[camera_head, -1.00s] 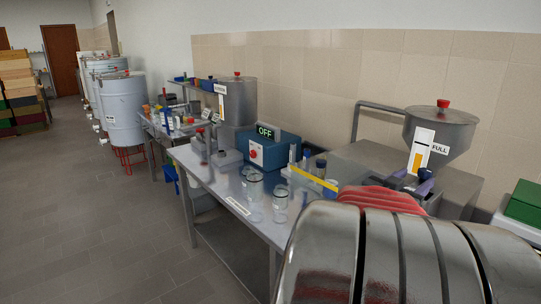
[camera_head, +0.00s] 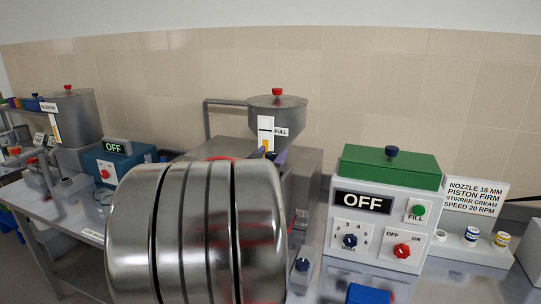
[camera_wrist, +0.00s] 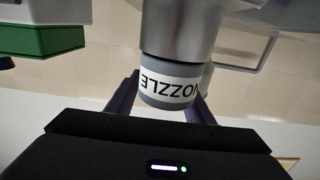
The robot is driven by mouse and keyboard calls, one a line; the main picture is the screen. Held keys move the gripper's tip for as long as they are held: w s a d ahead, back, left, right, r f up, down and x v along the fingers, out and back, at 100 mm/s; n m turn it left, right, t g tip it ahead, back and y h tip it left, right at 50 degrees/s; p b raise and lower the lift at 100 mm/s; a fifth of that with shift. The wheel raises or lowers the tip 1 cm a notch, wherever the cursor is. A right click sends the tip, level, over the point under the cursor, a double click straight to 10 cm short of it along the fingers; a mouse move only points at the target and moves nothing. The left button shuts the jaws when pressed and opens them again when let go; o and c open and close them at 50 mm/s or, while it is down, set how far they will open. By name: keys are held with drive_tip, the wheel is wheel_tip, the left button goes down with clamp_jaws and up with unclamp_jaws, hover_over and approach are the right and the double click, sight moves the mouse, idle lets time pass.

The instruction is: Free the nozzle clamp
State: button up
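In the wrist view the nozzle clamp (camera_wrist: 172,88), a grey collar with a white band reading NOZZLE upside down, sits at the lower end of a metal tube. My gripper (camera_wrist: 167,94) has its two dark purple fingers on either side of the collar. I cannot tell whether they press on it or only stand close. In the head view the steel hopper (camera_head: 277,108) with a red knob and FULL label stands on its machine. The collar is hidden there, and a large shiny banded metal body in front covers most of the gripper.
A control box (camera_head: 382,215) reads OFF, with a red knob, a green FILL button and a green block on top. Beside it a sign (camera_head: 474,196) gives nozzle and piston settings. A blue OFF unit (camera_head: 114,160) and another hopper (camera_head: 72,115) stand at left.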

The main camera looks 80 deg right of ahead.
drive_tip(key=c, duration=1)
drive_tip(key=shift+s+n+t+y, duration=0.15)
drive_tip(key=shift+n+t, duration=0.9)
drive_tip(key=shift+t, duration=0.6)
drive_tip(key=shift+w+n+t+y, duration=0.15)
drive_tip(key=shift+n+t, duration=0.9)
drive_tip(key=shift+t, duration=0.6)
drive_tip(key=shift+s+n+t+y, duration=0.1)
drive_tip(key=shift+n+t+y, duration=0.65)
drive_tip(key=shift+n+t, duration=0.5)
drive_tip(key=shift+n+t+y, duration=0.75)
drive_tip(key=shift+n+t, duration=0.1)
drive_tip(key=shift+t, duration=1.1)
drive_tip(key=n+t+y, duration=0.3)
drive_tip(key=n+y, duration=0.1)
drive_tip(key=shift+f+t+y, duration=0.1)
drive_tip(key=shift+t+y, duration=0.3)
drive_tip(key=shift+n+t+y, duration=1.1)
drive_tip(key=shift+n+y, duration=0.8)
drive_tip(key=shift+y, duration=1)
drive_tip(key=o, duration=1)
